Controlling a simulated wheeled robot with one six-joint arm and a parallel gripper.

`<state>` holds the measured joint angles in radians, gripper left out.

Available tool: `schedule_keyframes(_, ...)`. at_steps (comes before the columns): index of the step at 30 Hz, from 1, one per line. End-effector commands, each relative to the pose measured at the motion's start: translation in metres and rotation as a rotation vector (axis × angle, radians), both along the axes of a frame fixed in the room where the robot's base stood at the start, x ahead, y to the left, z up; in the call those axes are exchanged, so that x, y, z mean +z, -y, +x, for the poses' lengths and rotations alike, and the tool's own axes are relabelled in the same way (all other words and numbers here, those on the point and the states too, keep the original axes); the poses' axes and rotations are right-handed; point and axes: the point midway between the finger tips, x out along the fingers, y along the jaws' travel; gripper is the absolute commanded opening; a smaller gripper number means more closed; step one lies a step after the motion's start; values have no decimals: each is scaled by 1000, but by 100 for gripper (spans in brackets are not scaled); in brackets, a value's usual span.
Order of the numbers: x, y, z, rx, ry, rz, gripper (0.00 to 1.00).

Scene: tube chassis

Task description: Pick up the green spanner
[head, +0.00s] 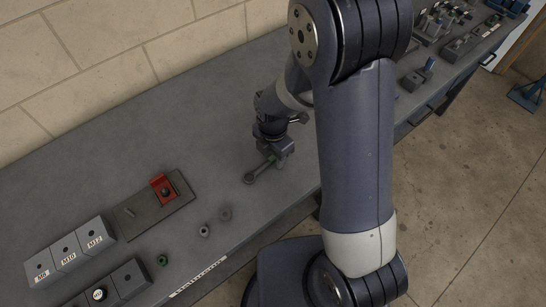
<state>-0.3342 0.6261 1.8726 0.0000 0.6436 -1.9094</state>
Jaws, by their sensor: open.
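A spanner-like bar with a ringed end (249,178) lies on the grey bench top, just below and left of my gripper. It looks dark grey here, and I cannot make out green on it. My gripper (277,160) points down over the bar's other end, low above the bench. Its jaws are open, but the fingertips are small and partly hidden, so I cannot tell whether they touch the bar or stand around it.
A dark plate with a red bracket (162,187) lies at left. Labelled grey blocks (70,252) stand at the lower left. A small green-tinted nut (162,260) and small grey parts (204,231) sit near the front edge. Fixtures (440,24) crowd the far right. The bench behind my gripper is clear.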

Motion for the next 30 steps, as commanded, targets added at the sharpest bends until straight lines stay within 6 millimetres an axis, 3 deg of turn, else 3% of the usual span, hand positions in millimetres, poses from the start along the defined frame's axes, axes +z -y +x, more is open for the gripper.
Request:
schedule_keyframes(5,0,0,0,0,1,1,42)
schedule_keyframes(20,0,0,0,0,1,1,1)
schedule_keyframes(30,1,0,0,0,1,1,0)
